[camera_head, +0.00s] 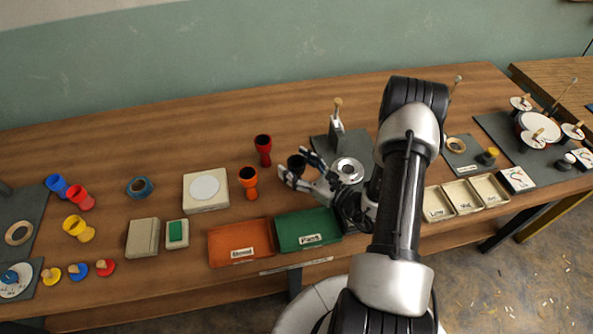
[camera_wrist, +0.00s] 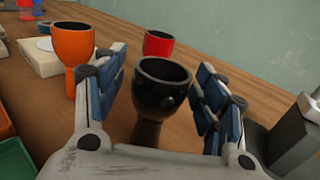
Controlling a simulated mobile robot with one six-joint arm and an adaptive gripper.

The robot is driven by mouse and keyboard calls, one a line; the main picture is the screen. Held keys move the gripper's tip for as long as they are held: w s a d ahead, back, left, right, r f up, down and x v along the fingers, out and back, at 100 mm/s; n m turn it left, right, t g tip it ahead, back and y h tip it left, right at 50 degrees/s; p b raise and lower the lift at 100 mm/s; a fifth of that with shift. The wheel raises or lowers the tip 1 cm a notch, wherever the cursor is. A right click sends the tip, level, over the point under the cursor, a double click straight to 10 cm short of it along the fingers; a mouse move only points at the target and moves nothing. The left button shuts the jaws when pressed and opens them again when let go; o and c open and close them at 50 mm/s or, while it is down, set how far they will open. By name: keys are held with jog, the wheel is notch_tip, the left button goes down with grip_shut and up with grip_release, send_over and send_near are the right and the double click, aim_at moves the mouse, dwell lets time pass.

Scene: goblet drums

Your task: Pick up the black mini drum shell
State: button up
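The black mini drum shell (camera_wrist: 160,92) is a goblet shape standing upright on the wooden table. In the wrist view it is between the two fingers of my gripper (camera_wrist: 160,88), with a gap visible on each side near its rim. In the head view the shell (camera_head: 296,162) shows between the fingertips of my gripper (camera_head: 299,166), partly hidden by them. My gripper is open around the shell. The lower stem of the shell is partly hidden by the gripper body in the wrist view.
An orange shell (camera_wrist: 73,50) stands left of the gripper and a red shell (camera_wrist: 158,43) stands behind. A dark press-like fixture (camera_wrist: 295,135) is close on the right. The green tray (camera_head: 306,230) and orange tray (camera_head: 240,242) lie in front.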

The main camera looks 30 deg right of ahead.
jog(key=c, duration=1)
jog(key=shift+r, duration=0.1)
